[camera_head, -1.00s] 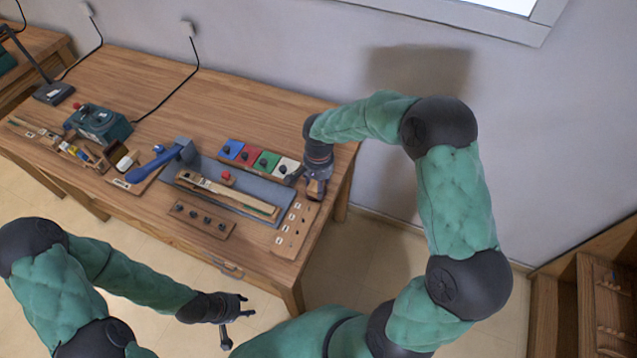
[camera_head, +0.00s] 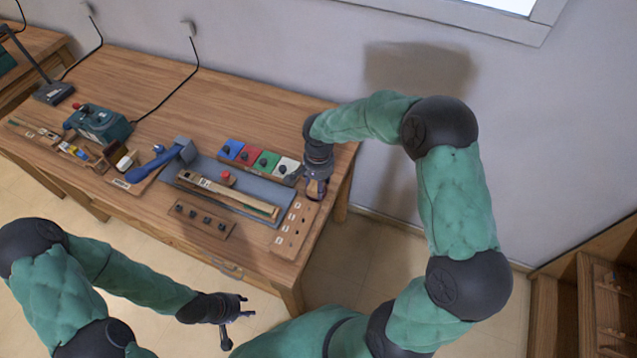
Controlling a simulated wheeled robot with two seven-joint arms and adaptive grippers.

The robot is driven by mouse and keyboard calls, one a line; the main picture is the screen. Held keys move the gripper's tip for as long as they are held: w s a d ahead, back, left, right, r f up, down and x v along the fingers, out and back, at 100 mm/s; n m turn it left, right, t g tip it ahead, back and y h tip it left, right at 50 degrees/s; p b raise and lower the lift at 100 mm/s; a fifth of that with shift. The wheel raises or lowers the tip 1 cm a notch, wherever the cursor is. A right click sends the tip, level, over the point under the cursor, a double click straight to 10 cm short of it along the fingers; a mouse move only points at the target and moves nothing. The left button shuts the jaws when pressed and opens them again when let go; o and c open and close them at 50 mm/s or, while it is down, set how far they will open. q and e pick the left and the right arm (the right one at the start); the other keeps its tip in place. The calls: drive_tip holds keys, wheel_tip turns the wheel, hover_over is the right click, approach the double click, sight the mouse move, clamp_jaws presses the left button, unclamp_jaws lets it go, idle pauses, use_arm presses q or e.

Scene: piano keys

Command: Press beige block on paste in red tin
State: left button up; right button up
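The red tin (camera_head: 248,153) sits in a row of small coloured squares with dark knobs near the back right of the bench, between a blue and a green one. My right gripper (camera_head: 317,189) points down at the bench's right end, right of the row and apart from the red tin. Something brownish shows at its fingertips; whether it is the beige block, and whether it is gripped, is too small to tell. I cannot make out the beige block for sure. My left gripper (camera_head: 238,318) is open and empty, in front of the bench, below its edge.
A grey mat (camera_head: 262,188) holds a long wooden tool (camera_head: 228,193) and a small red item (camera_head: 227,178). A knobbed wooden strip (camera_head: 201,218) lies in front and a board with holes (camera_head: 294,232) at the right. A blue-handled tool (camera_head: 160,164) lies left. The bench's back is clear.

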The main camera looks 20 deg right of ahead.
drive_tip(key=shift+r+p, duration=2.25)
drive_tip(key=shift+r, duration=1.3)
drive_tip(key=shift+f, duration=0.1)
drive_tip(key=shift+s+a+f+n, duration=0.1)
drive_tip(key=shift+a+n, duration=0.2)
drive_tip(key=shift+n, duration=0.1)
drive_tip(key=a+n, duration=0.1)
drive_tip(key=n, duration=0.2)
drive_tip(key=s+a+f+n, duration=0.1)
drive_tip(key=a+n, duration=0.1)
drive_tip(key=s+a+f+n, duration=0.1)
drive_tip(key=a+n, duration=0.1)
drive_tip(key=n, duration=0.1)
drive_tip(key=shift+a+n, duration=0.1)
drive_tip(key=shift+n, duration=0.2)
